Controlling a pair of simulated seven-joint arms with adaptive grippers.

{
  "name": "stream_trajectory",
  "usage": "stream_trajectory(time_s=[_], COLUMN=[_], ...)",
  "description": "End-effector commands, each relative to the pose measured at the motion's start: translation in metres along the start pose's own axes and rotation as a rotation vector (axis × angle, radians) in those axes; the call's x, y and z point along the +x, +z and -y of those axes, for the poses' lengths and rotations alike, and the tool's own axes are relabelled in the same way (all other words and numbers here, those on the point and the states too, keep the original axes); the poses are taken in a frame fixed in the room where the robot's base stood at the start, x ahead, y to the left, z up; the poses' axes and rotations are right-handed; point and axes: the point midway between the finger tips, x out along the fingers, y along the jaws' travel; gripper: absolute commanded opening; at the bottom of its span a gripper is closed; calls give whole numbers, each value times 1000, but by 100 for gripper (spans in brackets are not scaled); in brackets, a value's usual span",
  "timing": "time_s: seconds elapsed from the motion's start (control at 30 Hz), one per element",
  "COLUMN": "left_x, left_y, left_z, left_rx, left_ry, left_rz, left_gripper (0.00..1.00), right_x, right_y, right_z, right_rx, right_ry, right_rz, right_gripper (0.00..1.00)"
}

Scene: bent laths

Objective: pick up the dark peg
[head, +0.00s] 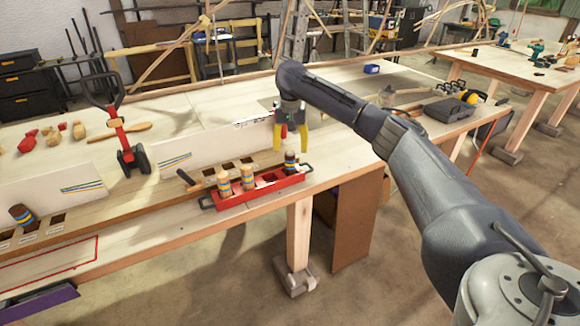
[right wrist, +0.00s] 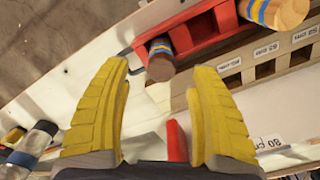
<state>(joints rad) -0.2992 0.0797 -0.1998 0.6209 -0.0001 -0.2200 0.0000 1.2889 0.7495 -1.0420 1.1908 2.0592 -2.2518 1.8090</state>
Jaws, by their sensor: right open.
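The dark peg (head: 290,161), with coloured bands, stands in the right end of the red tray (head: 262,194). It also shows in the right wrist view (right wrist: 160,49), between and beyond the fingertips. My right gripper (head: 290,143) is open above the dark peg, its yellow fingers apart. In the right wrist view the open fingers (right wrist: 160,70) hold nothing that I can make out. Two light pegs (head: 224,183) (head: 247,178) stand in the left part of the tray. Another dark banded peg (head: 21,215) leans in the wooden rack at far left. My left gripper is not in view.
A long wooden rack (head: 130,207) with square holes runs behind the tray. A white upright panel (head: 215,145) stands behind it. A red and black tool (head: 122,135) stands further left. The bench's front edge lies close in front of the tray.

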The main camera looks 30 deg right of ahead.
Motion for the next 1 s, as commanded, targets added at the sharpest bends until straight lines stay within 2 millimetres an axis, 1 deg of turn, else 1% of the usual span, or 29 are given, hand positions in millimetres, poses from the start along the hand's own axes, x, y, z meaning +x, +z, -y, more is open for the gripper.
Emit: stream_trajectory(time_s=[0.17, 0.23, 0.43, 0.6, 0.73, 0.93, 0.97, 1.0], left_x=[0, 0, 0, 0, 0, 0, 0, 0], left_y=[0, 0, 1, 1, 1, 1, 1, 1], left_z=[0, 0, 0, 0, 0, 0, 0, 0], left_rx=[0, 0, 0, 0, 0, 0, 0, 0], left_ry=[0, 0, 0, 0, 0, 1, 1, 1], left_rz=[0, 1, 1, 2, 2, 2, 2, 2], left_gripper=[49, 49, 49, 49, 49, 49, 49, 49], right_x=[6, 12, 37, 51, 55, 55, 55, 55], right_y=[0, 0, -4, -4, -4, -4, -4, -4], right_z=[0, 1, 3, 3, 2, 2, 2, 2], right_rx=[0, 0, 1, 1, 1, 1, 1, 1], right_ry=[1, 1, 2, 1, 0, 1, 1, 1], right_rz=[1, 2, 4, 1, 0, 0, 0, 0], right_gripper=[61, 61, 61, 61, 61, 61, 63, 58])
